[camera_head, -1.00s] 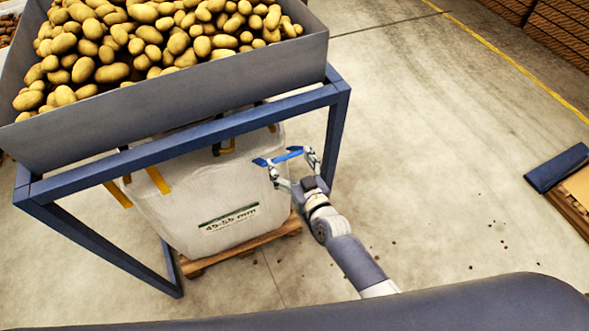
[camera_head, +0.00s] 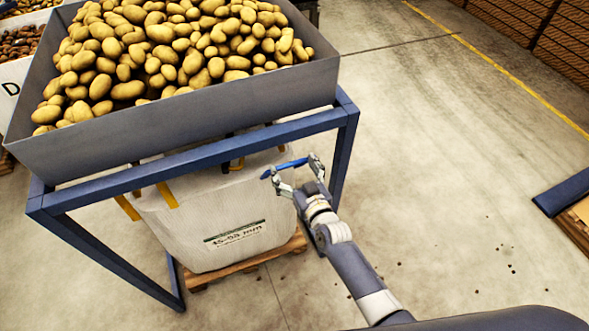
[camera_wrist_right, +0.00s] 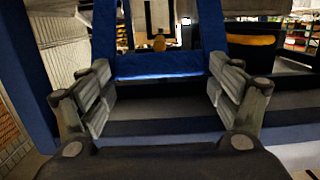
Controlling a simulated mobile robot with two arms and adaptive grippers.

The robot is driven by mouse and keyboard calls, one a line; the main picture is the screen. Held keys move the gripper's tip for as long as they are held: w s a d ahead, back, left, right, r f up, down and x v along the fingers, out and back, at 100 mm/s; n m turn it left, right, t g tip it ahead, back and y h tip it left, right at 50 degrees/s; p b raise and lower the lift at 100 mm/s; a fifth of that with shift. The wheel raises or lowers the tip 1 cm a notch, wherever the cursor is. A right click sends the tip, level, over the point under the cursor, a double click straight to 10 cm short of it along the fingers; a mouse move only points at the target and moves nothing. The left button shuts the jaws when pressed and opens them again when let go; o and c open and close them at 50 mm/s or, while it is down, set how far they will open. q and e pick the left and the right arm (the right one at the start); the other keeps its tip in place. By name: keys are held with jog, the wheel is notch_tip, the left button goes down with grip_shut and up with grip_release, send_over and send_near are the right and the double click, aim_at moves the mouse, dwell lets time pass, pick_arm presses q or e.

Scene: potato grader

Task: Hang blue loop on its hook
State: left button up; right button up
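The blue loop (camera_head: 285,168) is a strap at the top right corner of the white bag, by the frame's right post. In the right wrist view its flat blue band (camera_wrist_right: 158,65) runs crosswise between my fingers. My right gripper (camera_head: 290,170) has its fingers wide apart around the band; in its wrist view the gripper (camera_wrist_right: 165,95) also shows a clear gap. I cannot tell whether a finger touches the loop. I cannot make out the hook for certain. My left gripper is out of view.
The blue frame (camera_head: 347,135) carries a grey bin (camera_head: 200,112) full of potatoes. The white bag (camera_head: 235,215), labelled in mm and with yellow straps, stands on a wooden pallet (camera_head: 250,263) below. Floor to the right is mostly clear, with a few scattered bits.

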jog(key=shift+o, duration=0.4)
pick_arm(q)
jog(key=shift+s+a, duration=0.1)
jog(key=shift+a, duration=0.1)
pick_arm(e)
jog(key=shift+s+f, duration=0.1)
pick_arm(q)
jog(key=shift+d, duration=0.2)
pick_arm(e)
jog(key=v, duration=1.1)
jog(key=shift+s, duration=0.35)
jog(key=shift+d, duration=0.1)
